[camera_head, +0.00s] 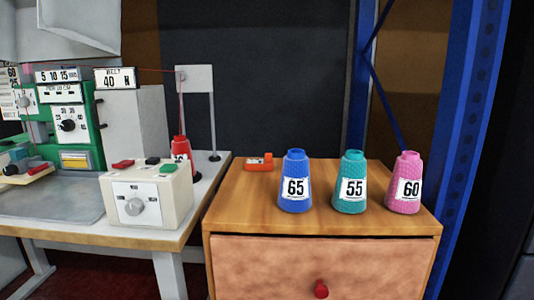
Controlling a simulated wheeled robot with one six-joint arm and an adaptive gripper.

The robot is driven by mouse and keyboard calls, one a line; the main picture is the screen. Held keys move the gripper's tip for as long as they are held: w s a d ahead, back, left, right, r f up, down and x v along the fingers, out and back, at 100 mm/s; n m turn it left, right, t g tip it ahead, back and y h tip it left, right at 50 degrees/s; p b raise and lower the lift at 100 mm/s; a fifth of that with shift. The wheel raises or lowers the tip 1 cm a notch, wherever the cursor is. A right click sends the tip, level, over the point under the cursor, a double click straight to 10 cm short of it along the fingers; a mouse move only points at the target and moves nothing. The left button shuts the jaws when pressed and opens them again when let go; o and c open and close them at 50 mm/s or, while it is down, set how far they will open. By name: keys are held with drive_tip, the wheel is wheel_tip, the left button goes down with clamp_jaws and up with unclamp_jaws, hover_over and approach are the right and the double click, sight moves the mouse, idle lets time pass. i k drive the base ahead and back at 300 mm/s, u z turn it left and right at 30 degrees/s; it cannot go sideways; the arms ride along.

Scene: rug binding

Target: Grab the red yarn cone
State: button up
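The red yarn cone (181,149) stands upright on the work table at the left, behind the cream control box, which hides its lower part. It carries a white label that is partly hidden. A thin red thread runs up from it toward the grey stand above. My gripper is not in view.
A wooden cabinet (240,209) at the right bears a blue cone marked 65 (294,168), a teal cone marked 55 (350,170) and a pink cone marked 60 (404,170). An orange tool (259,163) lies behind. The control box (165,200) and green machine (88,120) crowd the table.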

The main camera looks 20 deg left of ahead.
sight(180, 148)
drive_tip(key=z, duration=2.25)
drive_tip(key=k, duration=2.25)
drive_tip(key=u, duration=1.55)
